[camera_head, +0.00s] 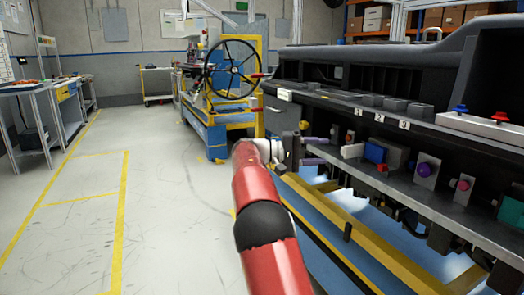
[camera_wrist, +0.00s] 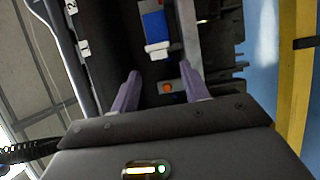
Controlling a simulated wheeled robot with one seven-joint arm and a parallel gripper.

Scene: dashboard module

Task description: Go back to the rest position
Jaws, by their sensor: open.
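My gripper (camera_head: 314,151) is at the left end of the dashboard module (camera_head: 345,118). Its two purple fingers point right, toward the front panel, and are apart with nothing held between them. In the wrist view the open fingers (camera_wrist: 160,72) frame part of the panel. A blue block with a white lower end (camera_wrist: 157,30) lies beyond the fingertips, and an orange-red button (camera_wrist: 166,88) shows between the fingers. How far the fingertips are from the panel is hard to tell. My red arm reaches forward from the bottom of the head view.
The panel carries a blue block (camera_head: 374,152), a purple knob (camera_head: 424,169) and a pink knob (camera_head: 463,184). A yellow rail (camera_head: 350,228) runs below. Workbenches (camera_head: 30,88) line the left; the floor between is clear.

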